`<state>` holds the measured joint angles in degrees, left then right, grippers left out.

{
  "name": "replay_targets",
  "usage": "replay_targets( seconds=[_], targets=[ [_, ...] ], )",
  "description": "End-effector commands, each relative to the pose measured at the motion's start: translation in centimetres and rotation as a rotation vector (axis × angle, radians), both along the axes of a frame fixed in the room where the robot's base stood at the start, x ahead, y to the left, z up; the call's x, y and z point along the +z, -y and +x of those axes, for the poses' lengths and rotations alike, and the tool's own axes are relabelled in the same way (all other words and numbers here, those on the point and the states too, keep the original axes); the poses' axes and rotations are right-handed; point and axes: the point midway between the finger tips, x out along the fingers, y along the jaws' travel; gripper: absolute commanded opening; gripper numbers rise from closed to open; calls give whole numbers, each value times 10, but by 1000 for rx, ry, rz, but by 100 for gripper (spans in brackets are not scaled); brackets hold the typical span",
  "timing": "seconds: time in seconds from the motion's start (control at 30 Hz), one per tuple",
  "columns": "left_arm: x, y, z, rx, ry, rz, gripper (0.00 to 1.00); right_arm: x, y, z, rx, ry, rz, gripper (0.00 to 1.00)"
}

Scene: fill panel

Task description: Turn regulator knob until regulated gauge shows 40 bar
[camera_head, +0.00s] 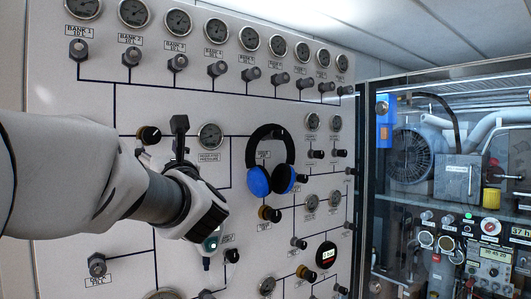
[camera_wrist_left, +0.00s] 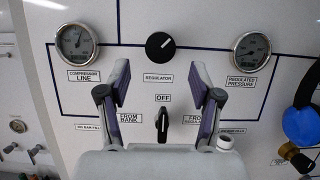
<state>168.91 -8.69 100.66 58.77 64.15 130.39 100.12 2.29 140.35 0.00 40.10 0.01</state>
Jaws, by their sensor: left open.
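The regulator knob (camera_wrist_left: 160,46) is round and black with a white pointer line aimed to the upper right. In the head view my left gripper (camera_head: 164,140) is close to the panel. My right gripper is not seen.
A compressor line gauge (camera_wrist_left: 77,41) is left of the knob. A black lever marked OFF (camera_wrist_left: 162,124) is below it, between the fingers. Blue and black ear defenders (camera_head: 258,181) hang on the panel to the right. A glass-fronted cabinet (camera_head: 450,190) stands farther right.

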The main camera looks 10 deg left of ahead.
Motion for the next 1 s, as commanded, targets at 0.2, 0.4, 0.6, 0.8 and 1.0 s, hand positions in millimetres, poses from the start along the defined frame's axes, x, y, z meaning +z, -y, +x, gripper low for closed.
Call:
replay_targets(
  seconds=[0.2,0.4,0.6,0.8,1.0],
  targets=[
    [20,-22,18,2,-2,-1,65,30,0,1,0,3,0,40],
    [33,-47,40,2,-3,2,65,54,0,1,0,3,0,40],
    [31,-54,46,1,-3,4,65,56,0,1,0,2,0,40],
    [31,-53,46,1,-4,5,43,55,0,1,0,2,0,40],
    [31,-53,46,0,-4,5,4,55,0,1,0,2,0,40]
  ],
)
